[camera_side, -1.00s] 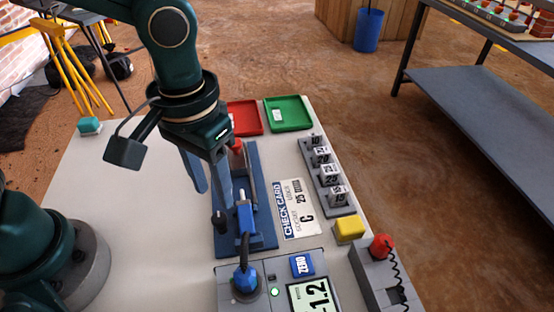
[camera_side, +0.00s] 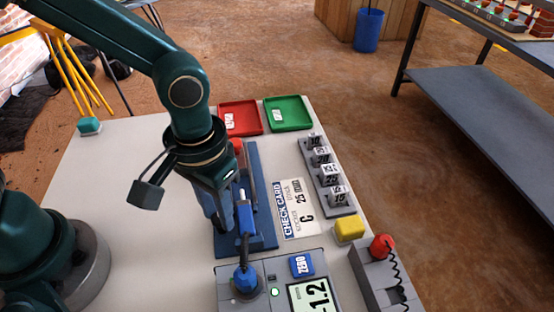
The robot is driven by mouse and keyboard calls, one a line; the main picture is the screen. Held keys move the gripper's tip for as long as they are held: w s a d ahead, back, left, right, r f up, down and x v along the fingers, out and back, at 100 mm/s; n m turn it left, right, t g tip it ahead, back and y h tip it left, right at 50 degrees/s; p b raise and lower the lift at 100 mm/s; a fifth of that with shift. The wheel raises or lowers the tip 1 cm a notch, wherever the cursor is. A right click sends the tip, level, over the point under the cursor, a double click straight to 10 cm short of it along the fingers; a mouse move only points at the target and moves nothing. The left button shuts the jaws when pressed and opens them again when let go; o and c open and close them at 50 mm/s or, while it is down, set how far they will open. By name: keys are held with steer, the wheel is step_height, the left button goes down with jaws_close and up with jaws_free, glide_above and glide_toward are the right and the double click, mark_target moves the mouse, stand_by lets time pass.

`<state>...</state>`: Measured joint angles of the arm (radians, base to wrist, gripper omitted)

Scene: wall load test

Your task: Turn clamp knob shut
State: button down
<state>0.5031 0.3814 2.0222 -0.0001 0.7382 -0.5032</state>
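The blue clamp fixture (camera_side: 262,240) stands on the white table, with a blue upright block (camera_side: 245,212) and a cable running to the readout box. The dark clamp knob at the fixture's near left is hidden behind my gripper now. My gripper (camera_side: 220,222) points down over the near left part of the fixture, where that knob stood in view earlier. Its fingers look close together, but I cannot see whether they touch or grip the knob.
A readout box (camera_side: 285,262) showing -1.2 sits at the front. A check card (camera_side: 296,210), a rack of weights (camera_side: 345,208), a yellow block (camera_side: 350,228) and a red button (camera_side: 381,247) lie to the right. Red (camera_side: 258,122) and green (camera_side: 303,115) trays stand behind.

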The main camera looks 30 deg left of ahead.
steer(key=shift+m, duration=0.3)
steer(key=m, duration=0.3)
steer(key=shift+m, duration=0.4)
steer(key=m, duration=0.9)
steer(key=shift+m, duration=2.2)
steer(key=c, duration=0.9)
jaws_free()
